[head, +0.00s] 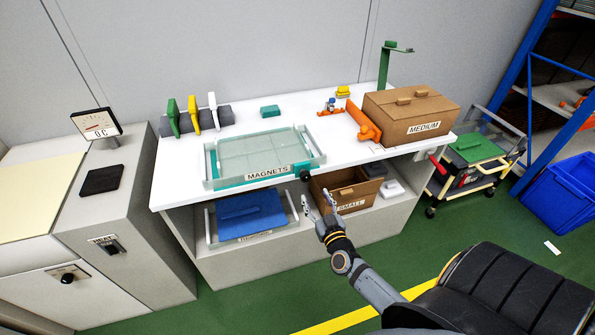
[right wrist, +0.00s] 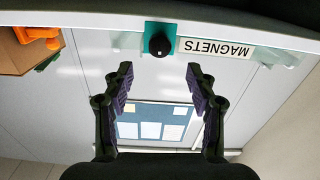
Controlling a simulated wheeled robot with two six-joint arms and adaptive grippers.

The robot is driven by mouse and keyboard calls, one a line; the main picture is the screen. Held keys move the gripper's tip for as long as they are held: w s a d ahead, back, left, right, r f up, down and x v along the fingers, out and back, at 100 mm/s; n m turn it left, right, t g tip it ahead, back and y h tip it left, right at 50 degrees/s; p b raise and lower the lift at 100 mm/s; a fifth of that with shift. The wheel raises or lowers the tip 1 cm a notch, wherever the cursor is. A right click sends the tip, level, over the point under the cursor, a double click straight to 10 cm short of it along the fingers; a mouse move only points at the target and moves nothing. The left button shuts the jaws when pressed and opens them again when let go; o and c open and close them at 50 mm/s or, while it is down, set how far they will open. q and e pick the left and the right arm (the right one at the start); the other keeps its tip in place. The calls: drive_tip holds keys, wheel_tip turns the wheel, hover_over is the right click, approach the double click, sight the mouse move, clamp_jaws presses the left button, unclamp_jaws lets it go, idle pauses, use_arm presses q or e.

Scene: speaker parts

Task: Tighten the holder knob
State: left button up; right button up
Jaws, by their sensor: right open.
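A black round knob (head: 305,175) sits at the front edge of the white table, at the right end of the MAGNETS label. In the right wrist view the knob (right wrist: 160,43) shows on a teal block next to the upside-down MAGNETS label. The clear and teal magnets holder (head: 262,156) lies on the table behind it. My right gripper (head: 319,199) is open and empty, in front of the table and below the knob. In the right wrist view the knob lies beyond the open fingers (right wrist: 159,78), roughly centred between them and apart from them. My left gripper is out of view.
A MEDIUM cardboard box (head: 410,115) and an orange part (head: 363,122) stand on the table's right side. A SMALL box (head: 347,190) and a blue tray (head: 246,213) are on the lower shelf. Green floor lies in front.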

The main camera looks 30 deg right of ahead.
sight(307, 179)
drive_tip(key=b+x, duration=0.1)
drive_tip(key=x, duration=0.8)
drive_tip(key=shift+w+f, duration=0.1)
drive_tip(key=shift+w, duration=0.05)
drive_tip(key=shift+w+d+b, duration=0.1)
drive_tip(key=shift+w+b, duration=0.2)
drive_tip(key=shift+w, duration=0.1)
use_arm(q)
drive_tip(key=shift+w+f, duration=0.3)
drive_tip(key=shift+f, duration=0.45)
use_arm(e)
drive_tip(key=shift+c, duration=0.3)
drive_tip(key=c, duration=1.1)
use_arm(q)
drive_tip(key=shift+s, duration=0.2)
use_arm(e)
drive_tip(key=shift+m, duration=0.4)
